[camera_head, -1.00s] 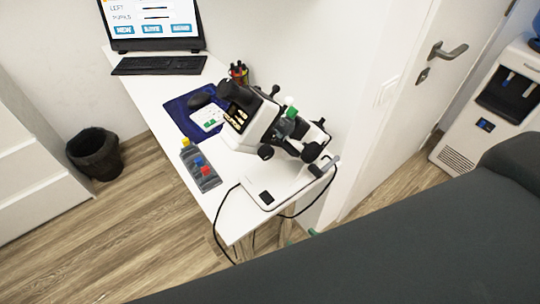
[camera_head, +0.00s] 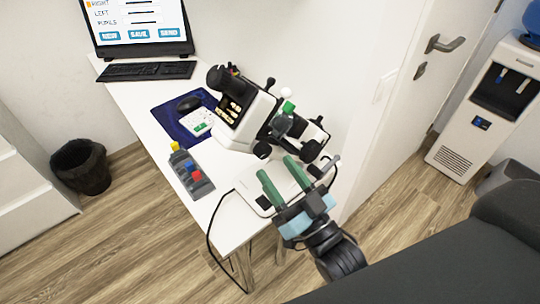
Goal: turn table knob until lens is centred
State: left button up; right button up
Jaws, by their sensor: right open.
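The white and black lens-measuring instrument (camera_head: 245,118) stands on the white table (camera_head: 228,222). A round black knob (camera_head: 262,149) and another black knob (camera_head: 310,150) show on its near side. A grey-ended lever (camera_head: 330,163) sticks out at its right, and a green-tipped lever (camera_head: 288,107) rises on top. I cannot tell which of these is the table knob. No lens can be made out. My right gripper (camera_head: 277,167) is open and empty, its two green fingers pointing up the picture over the instrument's base, below the knobs. My left gripper is not in view.
A dark padded couch (camera_head: 450,245) fills the lower right.

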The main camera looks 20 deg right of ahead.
aim_at(266, 154)
jog(key=x, duration=0.2)
jog(key=shift+w+a+r, duration=0.1)
jog(key=shift+w+r, duration=0.1)
jog(key=shift+w, duration=0.1)
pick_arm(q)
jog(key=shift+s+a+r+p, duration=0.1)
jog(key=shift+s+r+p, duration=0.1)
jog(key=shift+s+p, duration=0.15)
pick_arm(e)
jog(key=shift+w+a+r, duration=0.2)
jog(key=shift+w, duration=0.45)
jog(key=c, duration=1)
jog(key=shift+o, duration=0.2)
jog(key=shift+r+m+h+p, duration=0.15)
jog(key=shift+m+h+p, duration=0.5)
jog(key=shift+m, duration=0.65)
jog(key=shift+f, duration=0.25)
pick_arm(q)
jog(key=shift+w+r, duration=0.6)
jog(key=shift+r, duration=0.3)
pick_arm(e)
jog(key=o, duration=1)
jog(key=shift+c, duration=0.2)
